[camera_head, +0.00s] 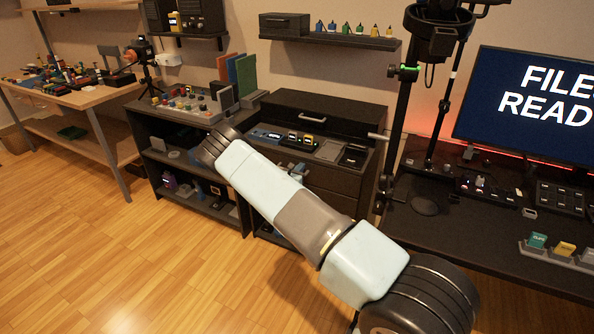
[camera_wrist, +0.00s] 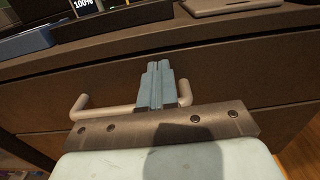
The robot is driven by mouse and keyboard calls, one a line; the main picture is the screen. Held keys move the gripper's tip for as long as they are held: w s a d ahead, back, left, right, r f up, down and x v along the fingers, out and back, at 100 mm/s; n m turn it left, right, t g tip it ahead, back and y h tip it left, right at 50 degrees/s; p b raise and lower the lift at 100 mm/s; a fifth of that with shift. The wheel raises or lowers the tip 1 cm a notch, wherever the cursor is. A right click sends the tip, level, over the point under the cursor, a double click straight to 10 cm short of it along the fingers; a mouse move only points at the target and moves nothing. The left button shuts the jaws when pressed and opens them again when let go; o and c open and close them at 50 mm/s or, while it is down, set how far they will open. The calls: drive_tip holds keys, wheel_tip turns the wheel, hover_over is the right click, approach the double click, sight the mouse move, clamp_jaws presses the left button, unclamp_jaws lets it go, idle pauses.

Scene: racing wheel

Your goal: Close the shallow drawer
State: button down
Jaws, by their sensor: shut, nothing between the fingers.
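A dark cabinet (camera_head: 372,190) stands at the middle of the head view, with stacked drawer fronts on its lower part. In the wrist view, a wide dark drawer front (camera_wrist: 235,68) with a pale bar handle (camera_wrist: 108,109) fills the middle. I cannot tell for sure whether this is the shallow drawer or how far it stands out. My gripper (camera_wrist: 155,70) is shut and empty, its bluish fingers in front of the handle and hiding part of it. Whether they touch it is unclear. In the head view my arm hides much of the cabinet front.
A black stand (camera_head: 398,130) and a desk with a monitor (camera_head: 530,108) are to the right. Open wooden floor (camera_head: 180,270) lies at the left front.

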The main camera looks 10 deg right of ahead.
drive_tip(key=shift+w+d+r, duration=0.3)
drive_tip(key=shift+d+r, duration=0.1)
drive_tip(key=shift+s+a+f, duration=0.2)
drive_tip(key=shift+s+a, duration=0.05)
drive_tip(key=shift+a, duration=0.1)
drive_tip(key=v, duration=1.4)
drive_tip(key=s+d+r+m+g, duration=0.4)
drive_tip(key=s+r+m, duration=0.15)
drive_tip(key=r, duration=0.35)
drive_tip(key=s+d+r+m+g+y, duration=0.1)
drive_tip(key=s+d+r+m+g, duration=0.4)
drive_tip(key=r, duration=0.5)
drive_tip(key=s+d+r+m+g, duration=0.3)
drive_tip(key=s+r+m, duration=0.2)
drive_tip(key=r+m, duration=0.3)
drive_tip(key=s+a+r+m+t+y, duration=0.1)
drive_tip(key=s+a+r+m+y, duration=0.1)
drive_tip(key=s+r, duration=0.4)
drive_tip(key=s+a+r+m+t+y, duration=0.1)
drive_tip(key=s+r+m+y, duration=0.3)
drive_tip(key=s, duration=1.2)
drive_tip(key=s+a+r+m+t+y, duration=0.1)
drive_tip(key=s+a+r+m+y, duration=0.2)
drive_tip(key=s+r, duration=0.7)
drive_tip(key=shift+s+a+r+t+y, duration=0.2)
drive_tip(key=shift+s+t+y, duration=0.25)
drive_tip(key=shift+y, duration=0.35)
drive_tip(key=shift+d+m, duration=0.1)
drive_tip(key=shift+m, duration=0.15)
